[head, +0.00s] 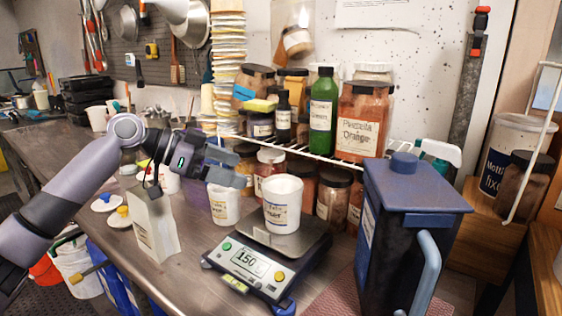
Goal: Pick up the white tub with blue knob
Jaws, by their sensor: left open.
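A small white round piece with a blue knob (104,201) lies on the metal bench at the left; it looks like a flat lid. I cannot tell which tub it belongs to. A white tub (283,208) stands upright on the scale, and another labelled white tub (224,206) stands just left of it. No blue knob shows on either. My left gripper (243,168) is open and empty, pointing right, above the left tub and up and left of the scale tub. It appears apart from both. My right gripper is out of view.
A white bag (155,224) stands below my left arm. A yellow-knobbed lid (121,216) lies nearby. Several jars, including one labelled orange (361,123), fill the back. A dark blue lidded container (400,235) blocks the right.

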